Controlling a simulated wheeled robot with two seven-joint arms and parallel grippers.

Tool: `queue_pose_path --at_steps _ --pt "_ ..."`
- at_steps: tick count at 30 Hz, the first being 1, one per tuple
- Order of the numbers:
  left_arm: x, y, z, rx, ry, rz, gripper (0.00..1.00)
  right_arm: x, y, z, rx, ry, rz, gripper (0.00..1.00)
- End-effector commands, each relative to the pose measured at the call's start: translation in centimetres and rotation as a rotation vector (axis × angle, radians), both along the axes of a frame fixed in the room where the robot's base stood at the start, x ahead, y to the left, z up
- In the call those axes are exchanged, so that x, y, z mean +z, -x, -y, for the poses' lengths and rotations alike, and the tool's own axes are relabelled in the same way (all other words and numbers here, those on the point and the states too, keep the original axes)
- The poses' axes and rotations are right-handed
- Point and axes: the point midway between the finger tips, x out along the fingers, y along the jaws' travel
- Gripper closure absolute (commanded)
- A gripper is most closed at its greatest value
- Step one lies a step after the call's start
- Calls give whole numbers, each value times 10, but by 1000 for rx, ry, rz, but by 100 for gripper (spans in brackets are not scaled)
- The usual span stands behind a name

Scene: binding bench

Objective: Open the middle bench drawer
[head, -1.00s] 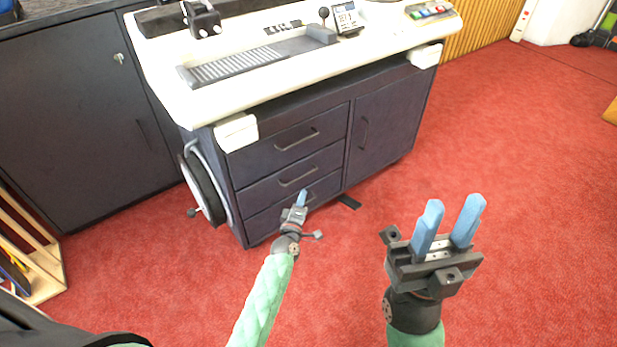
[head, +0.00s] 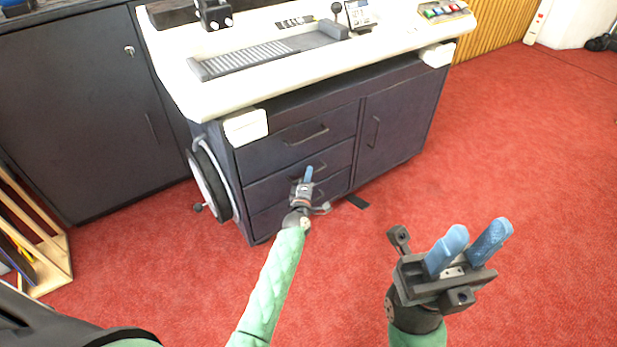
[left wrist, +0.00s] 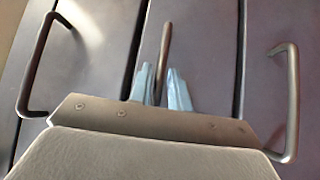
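The bench (head: 215,130) has dark drawers on its left side, and the middle drawer (head: 262,190) looks flush with the front. My left gripper (head: 308,175) is at the middle drawer's handle, partly covering it in the head view. In the left wrist view, the middle drawer's handle (left wrist: 166,45) runs between the two blue fingertips of this gripper (left wrist: 161,85). The gap there is narrow, and I cannot tell whether the fingers press on the handle. My right gripper (head: 468,245) is open and empty, over the red floor at the right.
The top drawer's handle (head: 306,134) is above and the bottom drawer is below. A cupboard door (head: 395,120) is to the right of the drawers. A wooden rack (head: 40,245) stands at the far left. Red floor (head: 530,150) is clear at the right.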

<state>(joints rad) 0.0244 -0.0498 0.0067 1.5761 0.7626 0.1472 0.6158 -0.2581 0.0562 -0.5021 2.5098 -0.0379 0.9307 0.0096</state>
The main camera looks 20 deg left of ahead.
Motion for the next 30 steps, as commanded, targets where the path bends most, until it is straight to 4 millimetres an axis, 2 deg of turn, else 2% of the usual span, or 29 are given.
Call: queue_pose_path --at_steps 9,10,12,13,23,30 --pt "1 -3 0 0 0 0 81 0 0 0 2 -1 0 64" --pt "1 -3 0 0 0 0 83 0 0 0 2 -1 0 64" --pt "1 -3 0 0 0 0 97 0 0 0 2 -1 0 64" --pt "1 -3 0 0 0 0 100 0 0 0 2 -1 0 64" --pt "1 -1 1 -1 0 -1 100 2 0 0 1 0 1 64" --pt "3 18 13 -1 0 -2 100 13 0 1 -17 5 3 64"
